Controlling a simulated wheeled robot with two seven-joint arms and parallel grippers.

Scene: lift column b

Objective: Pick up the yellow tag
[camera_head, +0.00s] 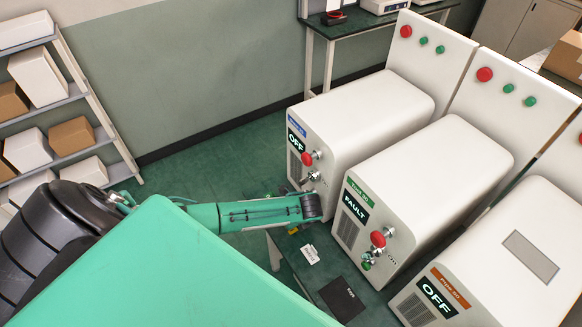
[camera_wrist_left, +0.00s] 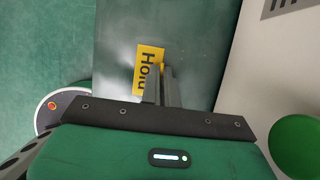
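The yellow tag (camera_wrist_left: 147,68) has black lettering that starts "Ho" and shows in the left wrist view over a dark grey tabletop. My left gripper (camera_wrist_left: 162,70) has its two fingers close together at the tag's right edge, with a bit of yellow between the tips. It looks shut on that edge. I cannot tell if the tag is raised off the surface. In the head view a small patch of yellow (camera_head: 293,231) shows under the end of my left arm, which hides the left fingers. My right gripper is in neither view.
A white tag (camera_head: 310,254) and a black card (camera_head: 342,299) lie on the dark table. White machines marked OFF (camera_head: 355,120) and FAULT (camera_head: 435,180) stand close on the right, with red knobs (camera_head: 378,238) jutting out. A shelf rack (camera_head: 75,92) with boxes stands at the left.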

